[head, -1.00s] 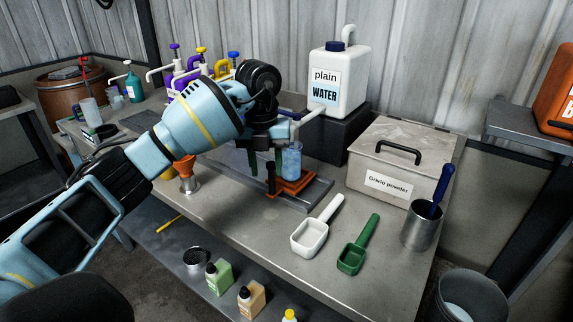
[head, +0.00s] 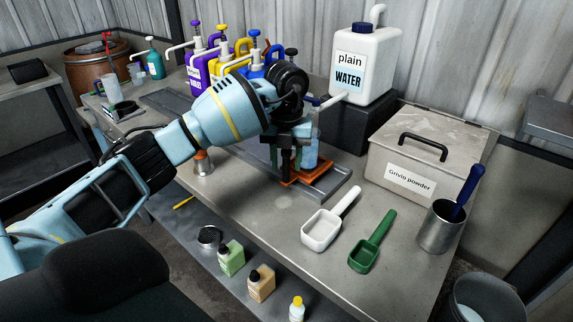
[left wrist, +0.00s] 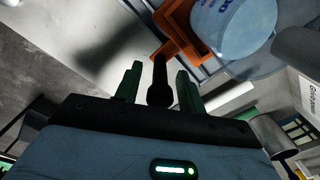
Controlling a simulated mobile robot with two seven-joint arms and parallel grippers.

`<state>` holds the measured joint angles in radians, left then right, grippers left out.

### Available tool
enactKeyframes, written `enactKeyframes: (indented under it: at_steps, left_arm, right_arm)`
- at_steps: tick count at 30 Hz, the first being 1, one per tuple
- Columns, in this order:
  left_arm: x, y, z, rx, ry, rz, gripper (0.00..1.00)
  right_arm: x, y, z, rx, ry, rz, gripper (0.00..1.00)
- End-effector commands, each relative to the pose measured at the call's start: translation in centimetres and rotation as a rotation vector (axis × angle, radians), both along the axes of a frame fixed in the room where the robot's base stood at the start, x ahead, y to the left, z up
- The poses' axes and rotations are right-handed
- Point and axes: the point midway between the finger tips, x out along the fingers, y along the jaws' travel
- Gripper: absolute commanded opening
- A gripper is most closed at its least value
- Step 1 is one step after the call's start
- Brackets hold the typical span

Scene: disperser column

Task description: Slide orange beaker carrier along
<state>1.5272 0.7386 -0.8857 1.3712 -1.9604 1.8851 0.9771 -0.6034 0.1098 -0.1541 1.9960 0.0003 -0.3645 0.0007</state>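The orange beaker carrier (head: 321,177) sits on a grey metal rail on the bench and bears a clear bluish beaker (head: 311,152). In the left wrist view the carrier (left wrist: 178,22) has an orange arm with a black upright handle (left wrist: 159,82), and the beaker (left wrist: 232,22) stands at upper right. My left gripper (head: 286,160) is beside the beaker, pointing down. In the wrist view its two green fingers (left wrist: 157,88) stand apart on either side of the handle, with gaps visible. The handle is mostly hidden in the head view. My right gripper is out of view.
The rail (head: 338,190) runs back left past purple, yellow and blue dispenser jugs (head: 238,62). A plain water jug (head: 365,68) stands behind the carrier. The Grivio powder box (head: 430,155), a white scoop (head: 322,228) and a green scoop (head: 365,255) are to the right.

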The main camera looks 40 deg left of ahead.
Motion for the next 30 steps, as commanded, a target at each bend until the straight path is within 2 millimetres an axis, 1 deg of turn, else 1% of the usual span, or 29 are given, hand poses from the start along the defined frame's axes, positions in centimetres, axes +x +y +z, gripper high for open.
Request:
enactKeyframes:
  at_steps: [1,3,6,14,15,24,30]
  left_arm:
    - [0.0,0.0,-0.6,0.000,0.001,0.000,0.40]
    - [0.0,0.0,-1.2,0.001,0.000,0.000,0.40]
    - [0.0,0.0,-1.7,0.001,0.000,0.001,0.40]
    - [0.0,0.0,-1.8,0.000,-0.001,0.001,0.40]
    - [0.0,0.0,-1.8,0.000,-0.001,0.001,0.38]
    - [0.0,0.0,-1.8,0.000,-0.001,0.001,0.00]
    - [0.0,0.0,-1.8,0.000,-0.001,0.001,0.00]
  right_arm:
    - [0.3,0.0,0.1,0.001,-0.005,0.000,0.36]
    - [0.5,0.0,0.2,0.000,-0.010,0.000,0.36]
    - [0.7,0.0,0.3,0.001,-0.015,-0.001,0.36]
    - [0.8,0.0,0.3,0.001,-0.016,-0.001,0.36]
    - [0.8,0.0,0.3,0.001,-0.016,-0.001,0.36]
    - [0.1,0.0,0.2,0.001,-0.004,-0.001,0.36]
    - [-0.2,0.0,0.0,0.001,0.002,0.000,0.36]
